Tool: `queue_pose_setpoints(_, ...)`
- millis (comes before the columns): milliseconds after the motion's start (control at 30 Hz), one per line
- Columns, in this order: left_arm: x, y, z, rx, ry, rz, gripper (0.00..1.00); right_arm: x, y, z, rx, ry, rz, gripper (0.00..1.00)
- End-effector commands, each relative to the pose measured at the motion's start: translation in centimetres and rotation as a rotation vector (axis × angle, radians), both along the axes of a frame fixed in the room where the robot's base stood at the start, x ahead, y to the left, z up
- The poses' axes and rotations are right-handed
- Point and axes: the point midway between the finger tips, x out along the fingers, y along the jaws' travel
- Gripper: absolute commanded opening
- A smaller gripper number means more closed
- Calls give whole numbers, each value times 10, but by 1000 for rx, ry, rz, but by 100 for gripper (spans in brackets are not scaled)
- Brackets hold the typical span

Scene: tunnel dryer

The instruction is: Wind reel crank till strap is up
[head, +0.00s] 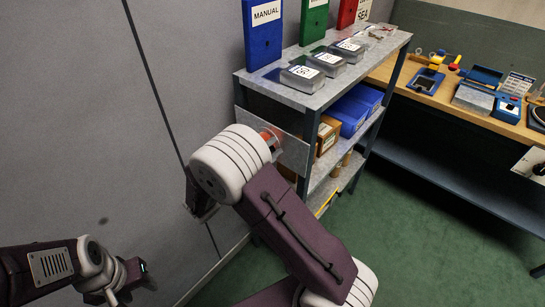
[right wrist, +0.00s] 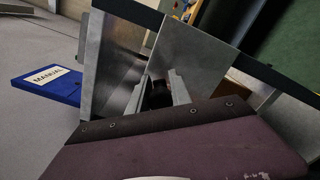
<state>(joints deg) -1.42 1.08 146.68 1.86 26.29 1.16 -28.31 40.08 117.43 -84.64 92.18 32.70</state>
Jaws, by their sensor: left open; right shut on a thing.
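In the right wrist view my right gripper (right wrist: 159,92) is shut on a small black crank knob (right wrist: 160,97), in front of grey metal plates. In the head view my white right arm joint hides that gripper and the knob. A piece of an orange-red round part (head: 269,137), perhaps the reel, shows just past this joint, against a grey metal plate (head: 293,153) on the shelf's end. I cannot make out the strap. My left gripper (head: 141,274) is open and empty at the lower left, well away from the shelf.
The grey shelf unit (head: 322,96) holds a blue manual binder (head: 262,36), grey boxes and blue bins (head: 347,113). A wooden workbench (head: 440,93) with tools stands to the right. A grey wall rises close on the left. Green floor (head: 430,230) is clear at the right.

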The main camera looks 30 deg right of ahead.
Motion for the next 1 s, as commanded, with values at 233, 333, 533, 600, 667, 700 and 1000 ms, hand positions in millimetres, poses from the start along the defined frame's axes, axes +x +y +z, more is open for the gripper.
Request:
queue_pose_setpoints(233,0,0,-57,0,0,0,46,-5,-2,-27,90,-217,-2,0)
queue_pose_setpoints(333,0,0,-77,0,0,0,46,-7,-3,-35,127,-306,-2,0)
queue_pose_setpoints(533,0,0,-119,0,0,0,46,-9,-4,-50,200,-482,-2,0)
queue_pose_setpoints(600,0,0,-134,0,0,0,46,-9,-4,-55,225,-542,-2,0)
queue_pose_setpoints(667,0,0,-147,0,0,0,46,-9,-4,-59,246,-593,-2,0)
queue_pose_setpoints(700,0,0,-155,0,0,0,46,-9,-4,-62,260,-627,-2,0)
queue_pose_setpoints(1000,0,0,-206,0,0,0,46,-7,-3,-76,346,-838,-2,0)
